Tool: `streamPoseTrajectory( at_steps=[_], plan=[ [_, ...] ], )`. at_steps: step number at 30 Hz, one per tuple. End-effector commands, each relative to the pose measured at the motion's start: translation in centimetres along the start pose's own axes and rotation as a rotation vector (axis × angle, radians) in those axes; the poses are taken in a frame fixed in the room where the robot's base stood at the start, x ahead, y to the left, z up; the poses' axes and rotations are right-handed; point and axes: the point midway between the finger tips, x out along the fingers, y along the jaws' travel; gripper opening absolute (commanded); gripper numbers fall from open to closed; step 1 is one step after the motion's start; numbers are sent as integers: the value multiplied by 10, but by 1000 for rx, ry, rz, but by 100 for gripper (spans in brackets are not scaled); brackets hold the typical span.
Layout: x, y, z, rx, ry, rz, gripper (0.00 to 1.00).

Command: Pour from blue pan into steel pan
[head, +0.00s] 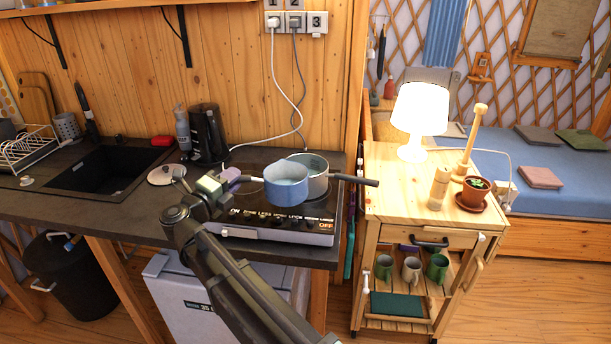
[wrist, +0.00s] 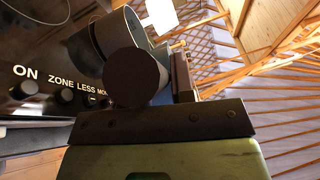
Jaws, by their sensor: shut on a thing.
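The blue pan (head: 286,190) is in front of the steel pan (head: 319,184) at the hob and hides part of it. It looks about level; I cannot tell whether it touches the steel pan. The steel pan's dark handle (head: 357,180) points right. My gripper (head: 228,180) is left of the blue pan and shut on its handle. In the wrist view the dark round end of the handle (wrist: 135,76) is close at the jaws, with part of the blue pan behind it. The contents of the steel pan are mostly hidden.
The hob (head: 270,228) stands at the counter's right end. A wooden cart (head: 385,190) with a lit lamp (head: 417,112) is to the right, beyond a gap.

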Motion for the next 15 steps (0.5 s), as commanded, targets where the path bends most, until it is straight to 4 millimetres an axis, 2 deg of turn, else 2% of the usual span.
streamPoseTrajectory(
  at_steps=[4,12,15],
  plan=[
    [1,-8,2,-1,0,1,0],
    [4,-42,9,-1,0,2,0],
    [4,-42,9,-1,0,2,0]
  ],
)
